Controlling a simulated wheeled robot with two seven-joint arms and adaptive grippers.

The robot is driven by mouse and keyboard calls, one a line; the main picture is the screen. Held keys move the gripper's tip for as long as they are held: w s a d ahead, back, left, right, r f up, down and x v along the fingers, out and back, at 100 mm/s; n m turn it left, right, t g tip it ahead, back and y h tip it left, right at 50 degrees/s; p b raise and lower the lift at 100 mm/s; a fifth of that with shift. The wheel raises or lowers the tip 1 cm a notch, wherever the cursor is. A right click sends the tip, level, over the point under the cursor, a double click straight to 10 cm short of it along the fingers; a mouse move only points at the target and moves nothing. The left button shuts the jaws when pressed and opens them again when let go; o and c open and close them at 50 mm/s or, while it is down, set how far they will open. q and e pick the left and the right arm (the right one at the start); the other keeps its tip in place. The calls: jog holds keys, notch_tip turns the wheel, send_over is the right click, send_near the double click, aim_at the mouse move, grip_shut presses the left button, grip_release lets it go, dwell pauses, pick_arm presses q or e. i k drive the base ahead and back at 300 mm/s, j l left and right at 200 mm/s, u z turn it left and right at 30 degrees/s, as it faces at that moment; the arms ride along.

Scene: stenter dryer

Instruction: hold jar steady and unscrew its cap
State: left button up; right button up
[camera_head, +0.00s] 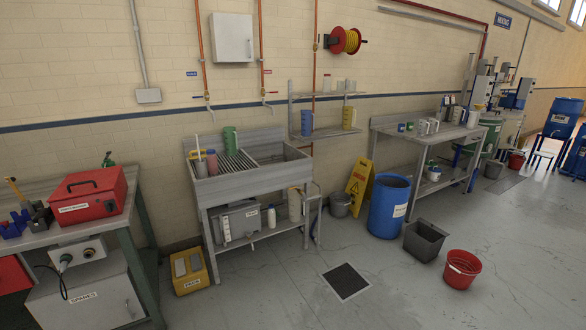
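Neither of my grippers shows in the head view. I cannot tell which thing is the jar of the task. Small blue and green containers (405,127) stand on the grey workbench (420,137) at the right, beside several pale jugs (429,126). A white bottle-like container (271,218) stands on the shelf under the steel sink (245,185). Pale containers (345,86) stand on the upper wall shelf. All are too small for me to make out a screw cap.
A red toolbox (86,195) sits on the left bench. A blue drum (388,205), a yellow warning sign (358,182), a grey bin (424,240) and a red bucket (462,269) stand on the floor. A yellow box (188,271) is left of the sink.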

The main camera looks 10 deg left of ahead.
aim_at(212, 165)
jog(key=i, duration=0.95)
jog(key=i+u, duration=0.25)
jog(key=i, duration=0.25)
jog(key=i+l+u, duration=0.3)
jog(key=i, duration=0.15)
jog(key=i+l+u, duration=0.2)
jog(key=i+u, duration=0.25)
jog(key=i+l+u, duration=0.75)
jog(key=l, duration=0.25)
